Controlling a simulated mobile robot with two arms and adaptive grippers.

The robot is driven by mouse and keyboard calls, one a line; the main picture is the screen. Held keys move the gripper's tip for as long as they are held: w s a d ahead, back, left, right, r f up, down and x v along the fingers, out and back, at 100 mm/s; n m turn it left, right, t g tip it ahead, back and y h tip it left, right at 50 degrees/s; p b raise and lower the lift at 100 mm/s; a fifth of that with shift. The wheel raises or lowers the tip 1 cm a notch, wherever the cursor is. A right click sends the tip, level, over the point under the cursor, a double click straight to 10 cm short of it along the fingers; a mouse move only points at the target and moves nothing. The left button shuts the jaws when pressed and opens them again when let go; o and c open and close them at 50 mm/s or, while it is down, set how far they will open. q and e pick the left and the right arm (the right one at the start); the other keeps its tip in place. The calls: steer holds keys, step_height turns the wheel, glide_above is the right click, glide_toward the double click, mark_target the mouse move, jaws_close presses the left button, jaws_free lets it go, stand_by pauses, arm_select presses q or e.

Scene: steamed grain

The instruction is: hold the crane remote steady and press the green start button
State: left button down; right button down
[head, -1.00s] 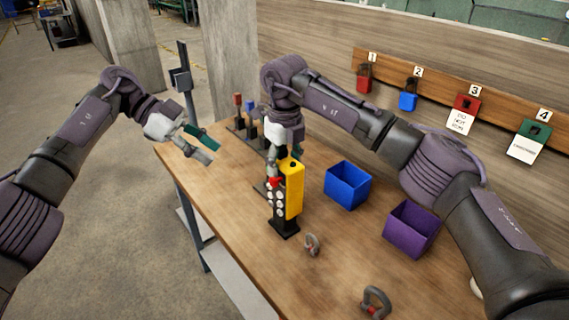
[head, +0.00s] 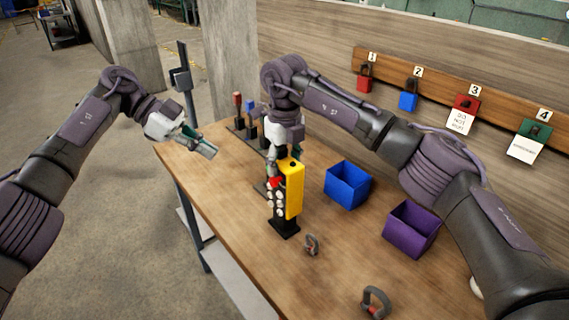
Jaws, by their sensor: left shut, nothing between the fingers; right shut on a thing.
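The yellow and black crane remote (head: 293,190) stands upright on its dark base on the table. Its front face carries a red button (head: 276,182) and several pale buttons; I cannot make out a green one. My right gripper (head: 273,164) is shut on the remote's upper part, from behind and its left; its fingers are partly hidden. My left gripper (head: 208,150) is shut and empty, above the table's left edge, to the left of the remote and apart from it.
Levers with red and blue handles (head: 238,105) stand behind the remote. A blue bin (head: 349,190) and a purple bin (head: 407,238) are to its right. Two shackles (head: 312,245) lie in front. Numbered padlocks hang on a board (head: 440,95). The table's (head: 240,220) front left is bare.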

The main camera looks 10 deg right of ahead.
mark_target(284, 194)
arm_select(q)
steer(key=shift+d, duration=0.1)
stand_by(0.6)
steer(key=w+d+f+n+t+h, duration=0.2)
steer(key=d+f+n+t+h, duration=0.4)
steer(key=d+f+n+t, duration=0.4)
steer(key=s+a+r+n+t+y, duration=0.2)
steer(key=s+a+n+t+y, duration=0.6)
steer(key=n+t, duration=0.5)
steer(key=shift+s+a+r, duration=0.35)
steer(key=shift+s, duration=0.2)
steer(key=shift+w+d, duration=0.1)
steer(key=shift+d, duration=0.05)
steer(key=w+d, duration=0.3)
steer(key=d, duration=0.4)
steer(key=shift+w+d, duration=0.35)
steer(key=shift+d, duration=0.05)
